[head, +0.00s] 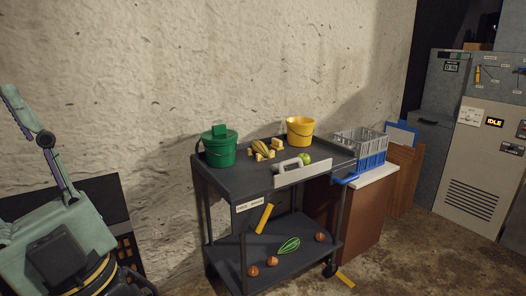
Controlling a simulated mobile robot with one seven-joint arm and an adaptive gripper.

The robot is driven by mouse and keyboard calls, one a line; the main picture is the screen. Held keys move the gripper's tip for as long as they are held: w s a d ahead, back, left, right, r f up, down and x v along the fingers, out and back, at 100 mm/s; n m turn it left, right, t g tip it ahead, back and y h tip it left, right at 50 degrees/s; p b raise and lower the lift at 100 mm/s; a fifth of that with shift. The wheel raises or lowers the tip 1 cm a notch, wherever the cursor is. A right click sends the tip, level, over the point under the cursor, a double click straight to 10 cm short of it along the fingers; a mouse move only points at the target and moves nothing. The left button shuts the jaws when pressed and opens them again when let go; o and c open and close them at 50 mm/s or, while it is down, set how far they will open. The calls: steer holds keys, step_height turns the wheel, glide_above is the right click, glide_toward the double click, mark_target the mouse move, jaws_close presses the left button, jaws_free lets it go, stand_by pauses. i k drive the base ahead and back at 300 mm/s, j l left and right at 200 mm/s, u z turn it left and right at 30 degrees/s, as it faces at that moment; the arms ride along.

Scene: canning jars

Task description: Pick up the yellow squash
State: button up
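A yellow squash with darker stripes (261,147) appears to lie on the top shelf of the dark cart (235,179), among several small yellow blocks (277,144). It sits between the green bucket and the yellow bucket. The blocks crowd its right and front sides, and its lower edge is partly hidden by them. My gripper cannot be made out in the head view, so its opening and distance from the squash do not show.
A green bucket (219,151) stands left, a yellow bucket (300,132) behind right. A grey-blue crate (361,148) is right. A striped green squash (289,246) lies on the lower shelf.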

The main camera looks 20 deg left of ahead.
mark_target(258, 146)
steer(key=u, duration=0.3)
steer(key=i+l+u, duration=0.15)
steer(key=u, duration=0.2)
steer(key=i+l+u, duration=0.2)
steer(key=u, duration=0.15)
steer(key=i+l+u, duration=0.2)
steer(key=u, duration=0.15)
steer(key=i+l+u, duration=0.1)
steer(key=l, duration=0.2)
steer(key=i+l+u, duration=0.1)
steer(key=l, duration=0.2)
steer(key=i+l+u, duration=0.1)
steer(key=l, duration=0.2)
steer(key=i+l+u, duration=0.1)
steer(key=l, duration=0.25)
steer(key=i+l, duration=0.15)
steer(key=l, duration=0.25)
steer(key=i+l, duration=0.15)
steer(key=l, duration=0.2)
steer(key=i+l, duration=0.1)
steer(key=l, duration=0.3)
steer(key=i+l+u, duration=0.25)
steer(key=l+z, duration=0.2)
steer(key=l, duration=0.3)
steer(key=i, duration=0.45)
